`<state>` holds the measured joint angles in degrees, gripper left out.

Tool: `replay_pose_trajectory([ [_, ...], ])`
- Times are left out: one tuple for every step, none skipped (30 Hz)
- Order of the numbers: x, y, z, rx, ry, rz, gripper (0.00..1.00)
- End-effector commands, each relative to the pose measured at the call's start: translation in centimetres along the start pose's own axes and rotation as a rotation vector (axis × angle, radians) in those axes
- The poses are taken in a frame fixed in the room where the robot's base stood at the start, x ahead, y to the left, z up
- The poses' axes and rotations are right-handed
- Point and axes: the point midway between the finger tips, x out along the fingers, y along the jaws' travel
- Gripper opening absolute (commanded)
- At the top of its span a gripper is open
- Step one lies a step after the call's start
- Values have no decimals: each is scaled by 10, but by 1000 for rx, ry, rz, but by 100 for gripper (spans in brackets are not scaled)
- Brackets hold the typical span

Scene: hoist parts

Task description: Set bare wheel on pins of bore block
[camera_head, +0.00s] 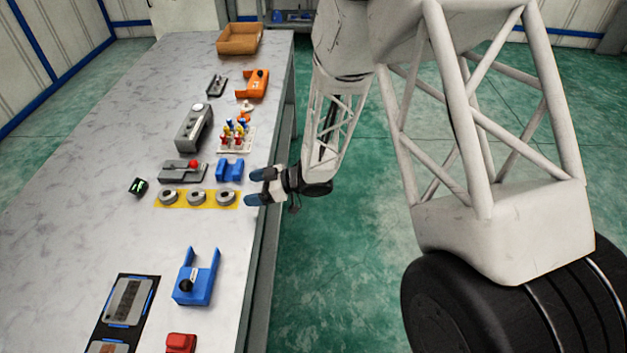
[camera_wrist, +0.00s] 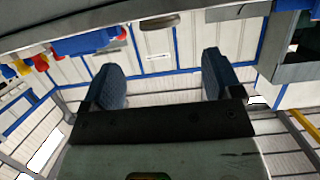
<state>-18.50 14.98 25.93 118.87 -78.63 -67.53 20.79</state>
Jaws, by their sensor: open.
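Three round grey metal wheels with dark centres lie on a yellow strip (camera_head: 182,206) near the table's right side: a left wheel (camera_head: 168,197), a middle wheel (camera_head: 197,197) and a right wheel (camera_head: 225,198). I cannot tell which one is the bare wheel. The bore block is not clear to me; a long grey block (camera_head: 192,132) and a grey plate with a red knob (camera_head: 180,172) stand farther back. My gripper (camera_head: 256,187) is open and empty at the table's right edge, right of the strip. In the wrist view its blue fingers (camera_wrist: 163,78) are wide apart with nothing between them.
A blue bracket (camera_head: 230,171) and a rack of coloured pegs (camera_head: 236,138) stand behind the strip. A blue forked part (camera_head: 196,282), a red block (camera_head: 181,343) and a black tray (camera_head: 105,331) are in front. The table's left side is mostly bare.

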Motion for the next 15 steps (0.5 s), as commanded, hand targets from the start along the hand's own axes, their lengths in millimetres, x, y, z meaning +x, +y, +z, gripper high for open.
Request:
replay_pose_trajectory([
  [0,0,0,0,0,0,85],
  [0,0,0,0,0,0,85],
  [0,0,0,0,0,0,85],
  [0,0,0,0,0,1,85],
  [0,0,0,0,-1,2,85],
  [-1,1,-1,-1,-2,6,85],
  [-2,2,-2,-2,-4,10,85],
  [-3,3,-3,-3,-7,16,85],
  [-5,4,-4,-5,-13,27,85],
  [-7,6,-5,-8,-19,38,85],
  [-9,8,-7,-10,-26,52,85],
  [-14,12,-10,-13,-36,74,85],
  [-17,14,-13,-16,-46,93,85],
  [-21,17,-15,-18,-57,114,85],
  [-28,22,-20,-22,-73,146,85],
])
